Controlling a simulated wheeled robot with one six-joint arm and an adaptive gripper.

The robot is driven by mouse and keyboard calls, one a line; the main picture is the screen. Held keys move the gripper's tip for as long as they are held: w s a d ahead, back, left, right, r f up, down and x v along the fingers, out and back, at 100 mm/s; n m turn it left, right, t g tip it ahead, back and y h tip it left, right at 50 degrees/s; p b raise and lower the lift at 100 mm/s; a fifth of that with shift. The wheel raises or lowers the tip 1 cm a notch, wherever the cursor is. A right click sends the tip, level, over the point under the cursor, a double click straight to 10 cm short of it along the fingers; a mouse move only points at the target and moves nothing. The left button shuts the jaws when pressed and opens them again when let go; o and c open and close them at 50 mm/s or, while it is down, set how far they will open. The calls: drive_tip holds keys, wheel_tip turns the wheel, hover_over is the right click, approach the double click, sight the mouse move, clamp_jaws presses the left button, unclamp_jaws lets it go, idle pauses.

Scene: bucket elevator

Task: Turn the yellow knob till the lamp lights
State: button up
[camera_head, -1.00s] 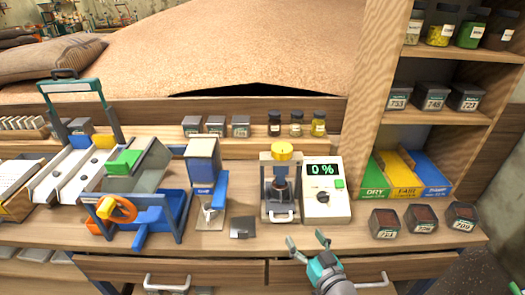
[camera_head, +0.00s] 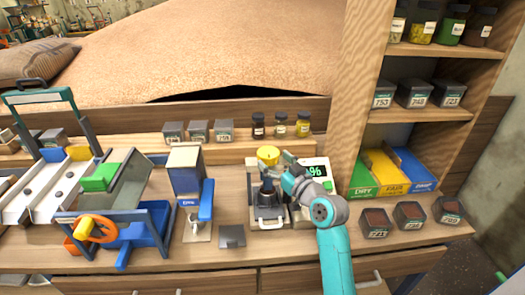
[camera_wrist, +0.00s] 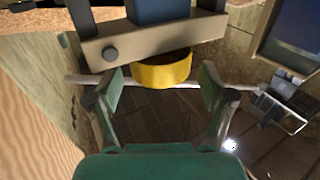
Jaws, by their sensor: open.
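The yellow knob (camera_head: 268,154) sits on top of a grey press-like device (camera_head: 254,194) on the bench. In the wrist view the knob (camera_wrist: 162,72) is between my two fingertips, with a visible gap on each side. My gripper (camera_head: 277,172) is open, just in front of the knob. A white meter (camera_head: 315,171) with a green display stands right of the device. My arm hides part of its display, and only a "%" sign reads clearly. I cannot make out a lit lamp.
A blue-and-grey unit (camera_head: 187,170) stands left of the device, with a flat dark block (camera_head: 231,237) in front. Several jars stand behind. Green, yellow and blue bins (camera_head: 384,172) and dark labelled tins (camera_head: 409,214) are at the right.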

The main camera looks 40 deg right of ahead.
sight(263, 151)
drive_tip(key=w, duration=0.6)
drive_tip(key=shift+w+d, duration=0.2)
drive_tip(key=shift+d, duration=0.2)
drive_tip(key=c, duration=0.9)
